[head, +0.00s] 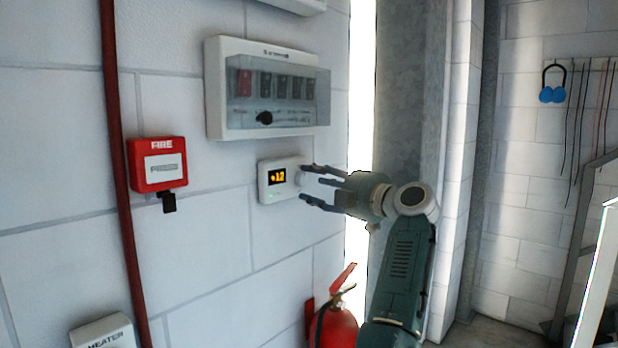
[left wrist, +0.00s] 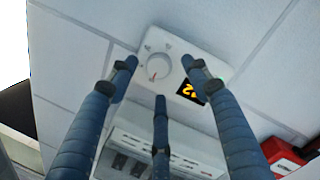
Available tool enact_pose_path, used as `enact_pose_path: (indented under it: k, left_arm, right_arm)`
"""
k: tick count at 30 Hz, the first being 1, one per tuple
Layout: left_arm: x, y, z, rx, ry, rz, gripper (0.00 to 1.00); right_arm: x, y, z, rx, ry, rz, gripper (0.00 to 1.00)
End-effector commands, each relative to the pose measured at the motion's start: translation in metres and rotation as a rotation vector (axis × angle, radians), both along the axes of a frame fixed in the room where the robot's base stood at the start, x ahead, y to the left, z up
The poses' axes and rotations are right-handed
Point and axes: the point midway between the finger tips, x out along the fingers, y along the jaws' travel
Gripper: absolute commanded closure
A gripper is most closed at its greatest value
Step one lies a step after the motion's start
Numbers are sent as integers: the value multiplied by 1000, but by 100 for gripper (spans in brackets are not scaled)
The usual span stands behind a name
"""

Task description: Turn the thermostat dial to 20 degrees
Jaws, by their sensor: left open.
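The thermostat (head: 270,192) is a small white box on the block wall, with a lit orange display (head: 277,177) that reads 12. Its round white dial (left wrist: 158,67) shows in the left wrist view, with small marks around it and a red mark on it. In the head view the dial is at the box's right side, partly behind my fingers. My left gripper (head: 308,184) has three blue-grey fingers, spread open in front of the dial. In the left wrist view the fingertips (left wrist: 159,75) stand around the dial; I cannot tell whether any touches it.
A breaker box (head: 218,118) with a clear cover hangs just above the thermostat. A red fire call point (head: 158,180) is to the left, beside a red pipe (head: 114,130). A heater box (head: 100,332) is low left, and a fire extinguisher (head: 337,328) stands below.

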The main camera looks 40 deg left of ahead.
Motion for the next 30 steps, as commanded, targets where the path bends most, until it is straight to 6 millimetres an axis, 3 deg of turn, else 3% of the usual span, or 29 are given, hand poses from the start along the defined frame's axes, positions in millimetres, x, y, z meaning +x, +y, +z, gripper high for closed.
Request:
enact_pose_path:
  k: [6,10,16,17,23,30]
  left_arm:
    - [6,24,1,2,1,0,51]
    - [7,27,0,1,1,-1,51]
    - [7,28,-1,0,1,-1,51]
    - [7,28,-1,0,1,-1,53]
    - [7,27,-1,0,0,-1,93]
    - [7,27,0,0,12,-2,96]
  right_arm:
    - [20,0,9,1,-28,0,62]
    - [30,1,10,3,-44,0,62]
    - [28,0,10,2,-39,0,62]
    - [26,0,10,2,-38,0,62]
    - [18,0,9,1,-26,0,62]
    - [16,0,13,1,-23,0,62]
